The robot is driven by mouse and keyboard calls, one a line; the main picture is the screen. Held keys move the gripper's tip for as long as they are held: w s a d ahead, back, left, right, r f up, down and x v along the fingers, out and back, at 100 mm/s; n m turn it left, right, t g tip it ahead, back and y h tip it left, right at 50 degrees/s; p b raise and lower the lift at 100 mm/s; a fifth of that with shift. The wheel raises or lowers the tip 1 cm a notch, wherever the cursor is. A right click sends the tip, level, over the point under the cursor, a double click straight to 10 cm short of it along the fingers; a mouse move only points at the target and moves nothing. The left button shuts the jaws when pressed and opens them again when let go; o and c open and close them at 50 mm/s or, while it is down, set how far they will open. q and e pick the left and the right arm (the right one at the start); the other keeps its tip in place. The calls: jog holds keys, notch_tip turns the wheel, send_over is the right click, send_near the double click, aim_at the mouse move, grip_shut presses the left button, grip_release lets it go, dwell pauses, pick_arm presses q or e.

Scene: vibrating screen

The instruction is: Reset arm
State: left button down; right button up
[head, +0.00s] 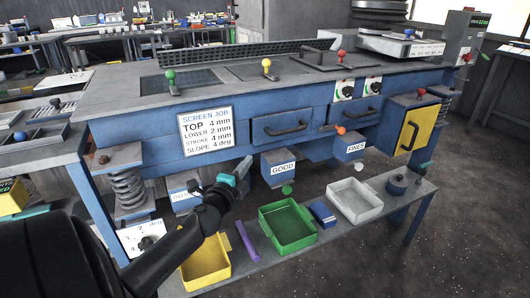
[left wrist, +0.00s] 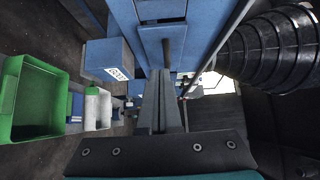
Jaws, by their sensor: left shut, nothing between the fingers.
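My left arm comes in from the lower left of the head view. Its gripper (head: 240,170), with teal parts near its tip, is in front of the blue vibrating screen (head: 240,108), left of the chute box labelled GOOD (head: 281,168) and above the lower shelf. In the left wrist view the grey fingers (left wrist: 163,100) are together with nothing between them, pointing along the blue front of the machine. I cannot tell from these views whether the gripper touches the machine. My right gripper is in neither view.
On the lower shelf (head: 345,232) are a yellow tray (head: 206,264), a purple bar (head: 247,241), a green tray (head: 287,228) and a white tray (head: 355,201). A coil spring (head: 128,188) stands at the machine's left end. Open floor (head: 465,200) shows at right.

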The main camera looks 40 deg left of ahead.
pick_arm(q)
jog(key=shift+s+d, duration=0.1)
